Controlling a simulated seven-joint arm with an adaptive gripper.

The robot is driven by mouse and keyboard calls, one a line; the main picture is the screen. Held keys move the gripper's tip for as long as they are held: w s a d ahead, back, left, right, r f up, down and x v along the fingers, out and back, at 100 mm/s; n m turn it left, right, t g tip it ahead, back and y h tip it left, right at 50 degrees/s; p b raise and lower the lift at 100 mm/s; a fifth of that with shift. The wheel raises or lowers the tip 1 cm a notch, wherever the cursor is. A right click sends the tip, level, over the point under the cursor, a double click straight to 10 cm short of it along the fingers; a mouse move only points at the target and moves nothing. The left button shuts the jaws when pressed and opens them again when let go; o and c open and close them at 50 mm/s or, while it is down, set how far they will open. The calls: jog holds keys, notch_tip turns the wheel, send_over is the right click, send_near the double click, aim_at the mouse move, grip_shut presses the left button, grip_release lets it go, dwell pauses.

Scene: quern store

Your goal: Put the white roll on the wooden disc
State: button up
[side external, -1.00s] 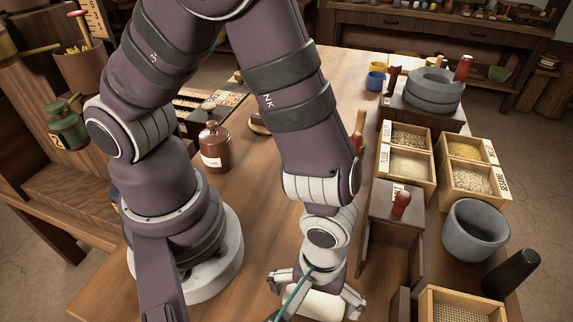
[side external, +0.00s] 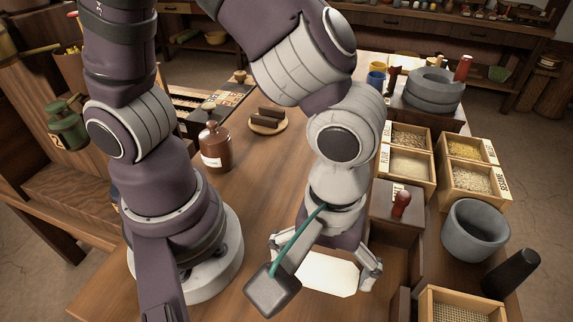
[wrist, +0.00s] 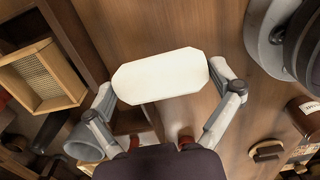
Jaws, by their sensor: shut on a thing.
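The white roll (side external: 330,272) is held in my gripper (side external: 318,278), near the bottom of the side external view. The wrist view shows the roll (wrist: 160,77) lying crosswise between the two fingers of my gripper (wrist: 166,82), one finger at each end. It appears raised above the table. The wooden disc (side external: 284,126), pale and round, lies on the table beyond my gripper, to its upper left. Dark brown blocks rest on it. In the wrist view the disc (wrist: 254,155) shows at the lower right, mostly under a dark block.
A brown lidded jar (side external: 213,152) stands left of the disc. On the right are wooden grain boxes (side external: 405,163), a dark box with a red knob (side external: 400,203), a grey mortar (side external: 476,230) and a sieve box (side external: 460,306). Bare tabletop (side external: 255,180) lies between jar and arm.

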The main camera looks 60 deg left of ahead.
jog(key=w+a+r+n, duration=0.3)
jog(key=w+a+n, duration=0.7)
jog(key=w+a, duration=0.7)
jog(key=r+n, duration=0.2)
jog(key=n, duration=0.6)
send_over(275, 121)
notch_tip(275, 121, down, 10)
jog(key=shift+f, duration=0.25)
jog(key=o, duration=0.5)
jog(key=shift+f, duration=0.1)
jog(key=shift+o, duration=0.6)
